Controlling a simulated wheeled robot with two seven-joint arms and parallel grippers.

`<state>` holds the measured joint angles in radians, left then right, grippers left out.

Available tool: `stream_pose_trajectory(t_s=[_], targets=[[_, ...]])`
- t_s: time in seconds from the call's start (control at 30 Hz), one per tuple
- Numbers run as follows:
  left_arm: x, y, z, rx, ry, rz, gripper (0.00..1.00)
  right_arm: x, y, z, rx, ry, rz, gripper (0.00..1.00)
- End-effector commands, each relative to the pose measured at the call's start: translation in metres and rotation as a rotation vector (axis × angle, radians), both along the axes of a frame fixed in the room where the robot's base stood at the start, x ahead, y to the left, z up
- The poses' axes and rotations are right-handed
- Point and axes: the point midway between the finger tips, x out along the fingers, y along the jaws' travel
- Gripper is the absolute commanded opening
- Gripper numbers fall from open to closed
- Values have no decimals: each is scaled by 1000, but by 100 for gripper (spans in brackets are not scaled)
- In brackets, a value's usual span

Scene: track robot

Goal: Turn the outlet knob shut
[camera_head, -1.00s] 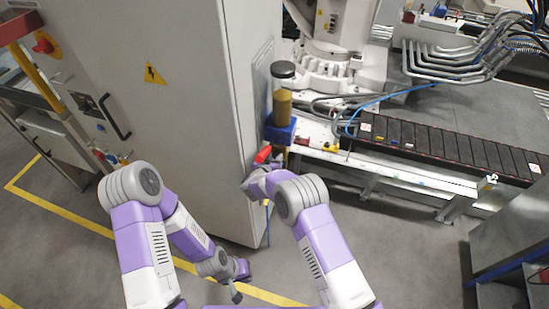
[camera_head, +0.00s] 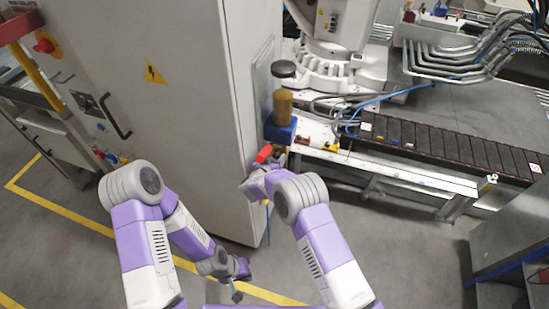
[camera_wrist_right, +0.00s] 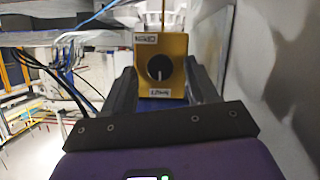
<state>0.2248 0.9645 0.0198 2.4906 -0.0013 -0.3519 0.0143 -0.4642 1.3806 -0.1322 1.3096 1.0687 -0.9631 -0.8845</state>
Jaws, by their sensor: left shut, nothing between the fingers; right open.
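In the right wrist view a black round knob (camera_wrist_right: 159,67) with a white pointer mark sits on the face of a yellow box (camera_wrist_right: 176,88). White labels lie above and below the knob, too small to read surely. The pointer points down. My right gripper (camera_wrist_right: 161,88) is open, its dark fingers on either side of the box; I cannot tell whether they touch it. In the head view my right wrist is beside the cabinet corner, and the knob cannot be made out. My left gripper (camera_head: 237,294) is shut and empty, low over the floor.
A tall grey cabinet (camera_head: 190,100) stands just left of my right wrist. A red handle (camera_head: 263,153) is close to that wrist, below a blue block (camera_head: 280,131) with an amber cylinder (camera_head: 282,108). A conveyor (camera_head: 450,145) runs to the right. Open floor lies below.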

Motion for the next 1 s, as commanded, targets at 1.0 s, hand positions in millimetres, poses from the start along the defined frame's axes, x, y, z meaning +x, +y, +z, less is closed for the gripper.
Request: stream_pose_trajectory(t_s=[1.0], targets=[[0, 0, 10, 0, 0, 0, 0, -59, 22, 26, 0, -1, 0, 58]])
